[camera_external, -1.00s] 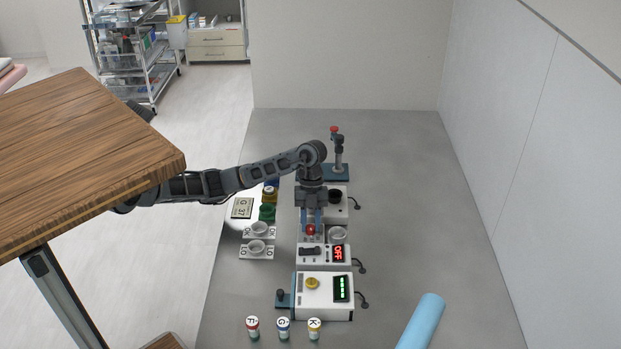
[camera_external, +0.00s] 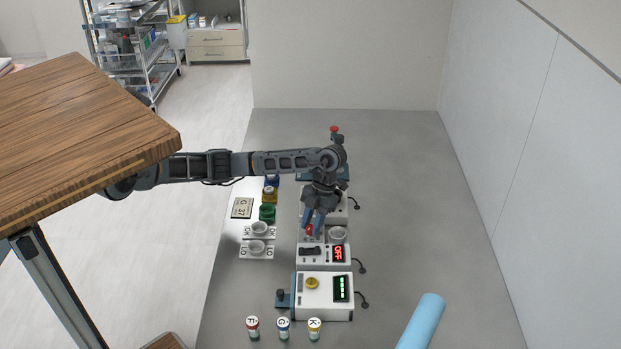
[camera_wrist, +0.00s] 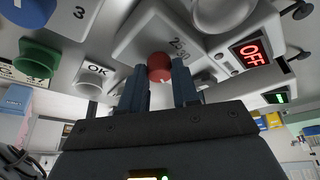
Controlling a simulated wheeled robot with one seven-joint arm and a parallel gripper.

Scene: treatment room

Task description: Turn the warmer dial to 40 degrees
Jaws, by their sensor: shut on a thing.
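A red knob (camera_external: 309,230) sits on a white device (camera_external: 303,258) whose display (camera_external: 338,253) reads OFF in red. In the wrist view the red knob (camera_wrist: 160,66) is between my fingertips, beside printed numbers (camera_wrist: 181,48) that look like 25 and 30. My gripper (camera_external: 314,221) reaches down to the knob, tilted, and is shut on it; in the wrist view my gripper (camera_wrist: 160,84) has one finger on each side. The fingers hide part of the device face, and I cannot read other marks or a pointer.
A device with a green display (camera_external: 341,289) stands in front. Lettered vials (camera_external: 283,328) are near the front. A blue roll (camera_external: 421,322) lies front right.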

